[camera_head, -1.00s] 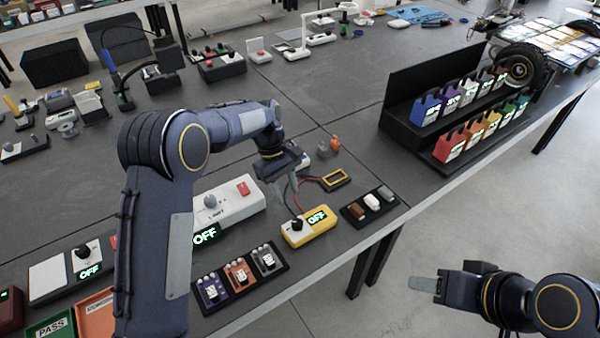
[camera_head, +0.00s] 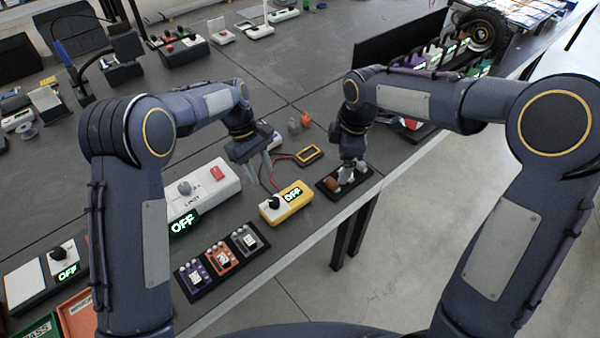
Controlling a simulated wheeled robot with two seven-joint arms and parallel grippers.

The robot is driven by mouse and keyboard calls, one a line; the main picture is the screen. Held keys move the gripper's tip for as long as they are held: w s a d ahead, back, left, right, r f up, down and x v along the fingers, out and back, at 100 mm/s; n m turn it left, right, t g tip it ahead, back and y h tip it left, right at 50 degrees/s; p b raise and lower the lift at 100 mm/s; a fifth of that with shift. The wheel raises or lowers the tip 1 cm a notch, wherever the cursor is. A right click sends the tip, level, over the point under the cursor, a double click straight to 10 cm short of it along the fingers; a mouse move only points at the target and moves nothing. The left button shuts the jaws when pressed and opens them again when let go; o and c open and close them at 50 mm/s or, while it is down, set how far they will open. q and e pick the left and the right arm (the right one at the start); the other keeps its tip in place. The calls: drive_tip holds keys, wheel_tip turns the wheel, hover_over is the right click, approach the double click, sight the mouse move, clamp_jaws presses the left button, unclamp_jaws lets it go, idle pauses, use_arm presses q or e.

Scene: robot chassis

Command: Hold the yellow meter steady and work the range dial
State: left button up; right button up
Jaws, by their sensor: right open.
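The yellow meter (camera_head: 296,204) lies on the dark bench top near its front edge. Its green display reads OFF, and a black range dial (camera_head: 274,202) sits on its white left part. Red and dark leads run behind it to a yellow-framed black piece (camera_head: 309,155). My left gripper (camera_head: 264,172) points down just behind and left of the meter, apart from it, with its fingers spread and nothing seen between them. My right gripper (camera_head: 347,173) is open, low over the small black tray (camera_head: 329,191) right of the meter, and partly covers the blocks there.
A white box with a red button (camera_head: 216,173) and an OFF display stands left of the meter. A tray of purple, orange and grey units (camera_head: 222,259) is in front. The bench edge is close to the meter.

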sight(300, 189)
drive_tip(key=w+a+f+n, duration=0.2)
drive_tip(key=a+f, duration=0.1)
drive_tip(key=f, duration=0.1)
drive_tip(key=w+a+f+n+g, duration=0.1)
drive_tip(key=w+a+f+n, duration=0.1)
drive_tip(key=a+f+n, duration=0.1)
drive_tip(key=w+a+f+n+h, duration=0.1)
drive_tip(key=w+a+f+n, duration=0.1)
drive_tip(key=f, duration=0.4)
drive_tip(key=shift+a+n, duration=0.3)
drive_tip(key=shift+a, duration=0.25)
drive_tip(key=shift+w+a+f, duration=0.1)
drive_tip(key=shift+f, duration=0.25)
wheel_tip(300, 189, down, 8)
drive_tip(key=shift+r, duration=0.2)
drive_tip(key=c, duration=1.2)
